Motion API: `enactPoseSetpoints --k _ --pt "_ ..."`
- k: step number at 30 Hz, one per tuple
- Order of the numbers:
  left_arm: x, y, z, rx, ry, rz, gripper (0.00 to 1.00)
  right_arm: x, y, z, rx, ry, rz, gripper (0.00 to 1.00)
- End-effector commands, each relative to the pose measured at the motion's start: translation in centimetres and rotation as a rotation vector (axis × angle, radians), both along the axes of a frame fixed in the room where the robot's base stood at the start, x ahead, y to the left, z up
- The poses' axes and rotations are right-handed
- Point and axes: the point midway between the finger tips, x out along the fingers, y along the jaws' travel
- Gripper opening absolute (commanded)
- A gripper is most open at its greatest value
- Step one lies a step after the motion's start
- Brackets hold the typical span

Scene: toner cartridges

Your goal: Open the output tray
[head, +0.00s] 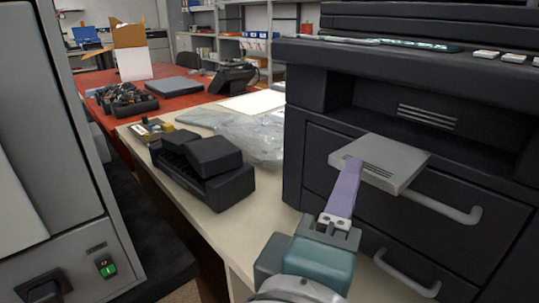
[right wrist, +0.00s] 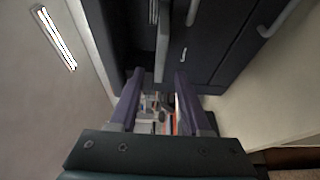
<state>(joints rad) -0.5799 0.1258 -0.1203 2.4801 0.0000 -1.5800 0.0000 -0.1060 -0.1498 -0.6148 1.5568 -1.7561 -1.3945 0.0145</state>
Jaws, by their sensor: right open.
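The output tray (head: 395,162) is a light grey slab sticking out a little from the front of the black printer (head: 310,135), above its drawers. In the right wrist view the tray (right wrist: 162,45) shows edge-on as a narrow grey strip. My right gripper (head: 352,166) is at the tray's front left edge, with purple fingers. In the right wrist view the gripper (right wrist: 159,73) is open, and the tray's end lines up with the gap between the fingertips. I cannot tell whether they touch it. My left gripper is out of view.
Drawer handles (head: 447,209) stick out below the tray. A black cartridge unit (head: 208,170) and a clear plastic bag (head: 245,135) lie on the beige table (head: 220,228) left of the printer. A grey machine (head: 50,160) stands at the far left.

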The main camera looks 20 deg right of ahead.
Motion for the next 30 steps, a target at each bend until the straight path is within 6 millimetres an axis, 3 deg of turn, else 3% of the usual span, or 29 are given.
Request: enactPoseSetpoints --k 9,21,25,30 --pt "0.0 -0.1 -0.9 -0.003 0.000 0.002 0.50 -3.7 3.7 -0.1 0.001 0.001 0.000 0.47" --pt "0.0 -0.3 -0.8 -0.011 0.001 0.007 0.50 -4.2 4.0 0.0 0.004 0.002 -0.002 0.47" --pt "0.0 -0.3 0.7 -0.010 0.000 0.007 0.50 -4.7 2.2 -0.3 0.081 0.055 -0.050 0.47" --pt "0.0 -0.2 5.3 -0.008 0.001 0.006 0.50 -7.9 -2.9 -2.1 0.401 0.229 -0.213 0.47"
